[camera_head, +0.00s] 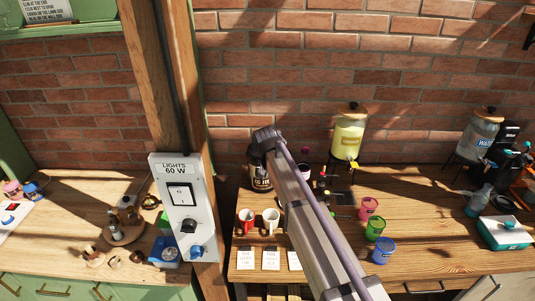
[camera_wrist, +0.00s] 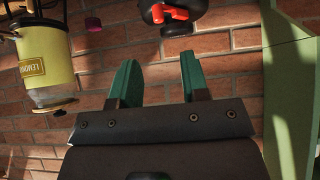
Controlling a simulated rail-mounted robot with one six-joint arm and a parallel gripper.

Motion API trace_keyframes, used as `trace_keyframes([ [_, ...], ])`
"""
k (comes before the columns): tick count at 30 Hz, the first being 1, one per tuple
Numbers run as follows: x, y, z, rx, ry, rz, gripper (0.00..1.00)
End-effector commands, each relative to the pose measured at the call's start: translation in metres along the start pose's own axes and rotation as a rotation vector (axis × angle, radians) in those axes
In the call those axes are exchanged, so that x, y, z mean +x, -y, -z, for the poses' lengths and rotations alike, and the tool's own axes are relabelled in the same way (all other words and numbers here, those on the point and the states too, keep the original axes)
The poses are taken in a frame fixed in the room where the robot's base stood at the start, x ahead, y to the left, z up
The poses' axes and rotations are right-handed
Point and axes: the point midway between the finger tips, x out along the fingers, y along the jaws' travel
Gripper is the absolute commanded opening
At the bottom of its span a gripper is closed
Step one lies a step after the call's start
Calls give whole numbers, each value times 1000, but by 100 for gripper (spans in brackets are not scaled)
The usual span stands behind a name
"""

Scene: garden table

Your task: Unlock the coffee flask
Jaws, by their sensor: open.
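The coffee flask (camera_head: 261,181) is dark with a pale label and stands at the back of the wooden counter, against the brick wall. My arm covers part of it in the head view. In the wrist view, which looks upside down, a black rounded part with a red lever (camera_wrist: 172,13) shows at the top edge; it looks like the flask's top. My gripper (camera_wrist: 160,77) has two green fingers apart, with only brick wall between them. The red lever is beyond the fingertips, not touched. In the head view my fingers cannot be made out.
A yellow lemonade dispenser (camera_head: 348,137) stands right of my arm; it also shows in the wrist view (camera_wrist: 43,58). Red (camera_head: 246,220) and white (camera_head: 270,220) mugs stand in front of the flask. Pink, green and blue cups (camera_head: 383,250) stand right. A wooden post with a switch panel (camera_head: 183,205) is left.

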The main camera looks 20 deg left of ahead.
Motion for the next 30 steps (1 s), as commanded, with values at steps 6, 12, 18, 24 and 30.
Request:
trace_keyframes([
  [6, 42, 1, -5, 1, 1, 0, 42],
  [12, 91, 0, -5, -1, 1, 0, 42],
  [18, 107, 0, -1, -1, 2, 0, 42],
  [24, 105, 0, 0, -1, 2, 0, 41],
  [30, 105, 0, 0, -1, 2, 1, 22],
])
